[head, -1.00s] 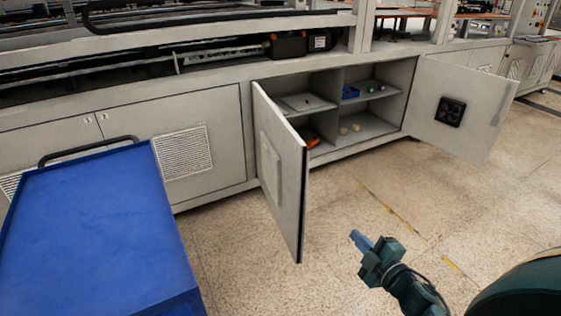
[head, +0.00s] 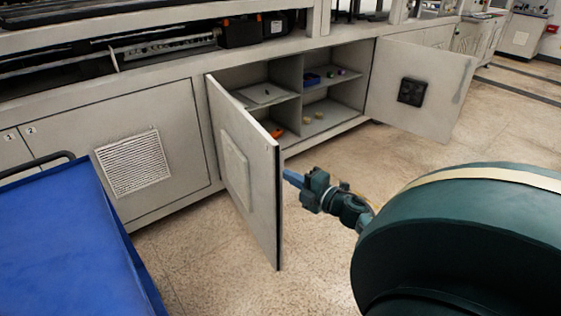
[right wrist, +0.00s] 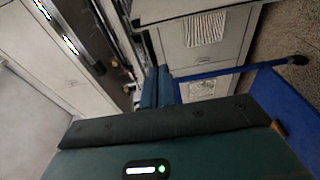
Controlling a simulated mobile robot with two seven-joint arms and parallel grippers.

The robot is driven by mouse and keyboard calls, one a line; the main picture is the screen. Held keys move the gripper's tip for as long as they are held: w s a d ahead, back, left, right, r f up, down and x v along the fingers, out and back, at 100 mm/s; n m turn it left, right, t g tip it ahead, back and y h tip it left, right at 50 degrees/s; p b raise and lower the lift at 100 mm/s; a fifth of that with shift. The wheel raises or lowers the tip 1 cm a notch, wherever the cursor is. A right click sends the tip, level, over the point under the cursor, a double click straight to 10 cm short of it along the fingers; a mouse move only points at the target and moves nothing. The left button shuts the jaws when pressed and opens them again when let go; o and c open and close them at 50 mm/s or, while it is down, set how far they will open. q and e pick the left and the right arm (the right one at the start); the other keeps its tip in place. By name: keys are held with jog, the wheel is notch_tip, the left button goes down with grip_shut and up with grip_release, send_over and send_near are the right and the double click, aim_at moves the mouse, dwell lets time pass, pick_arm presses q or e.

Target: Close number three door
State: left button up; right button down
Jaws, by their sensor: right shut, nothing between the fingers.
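Two cabinet doors stand open in the head view, and no number can be read on either. The left open door (head: 238,165) swings out toward me, with a flat raised panel on its face. The right open door (head: 420,88) stands wide open, with a black square fan on it. My right gripper (head: 289,178) is shut and empty, its blue fingertips at the left door's free edge, on the cabinet-opening side. Whether they touch the door I cannot tell. The blue fingers also show in the right wrist view (right wrist: 157,88). My left gripper is out of view.
The open cabinet has shelves (head: 318,92) with small items, including a blue bin (head: 312,79) and an orange object (head: 276,132). A blue cart (head: 70,245) stands at the left, before closed doors marked 1 and 2.

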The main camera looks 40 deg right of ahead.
aim_at(273, 156)
jog(key=w+d, duration=0.1)
jog(key=w, duration=0.3)
jog(key=w+d, duration=0.1)
jog(key=w, duration=0.2)
jog(key=shift+d, duration=0.3)
jog(key=shift+s+d, duration=0.15)
jog(key=shift+d, duration=0.25)
jog(key=shift+b, duration=0.3)
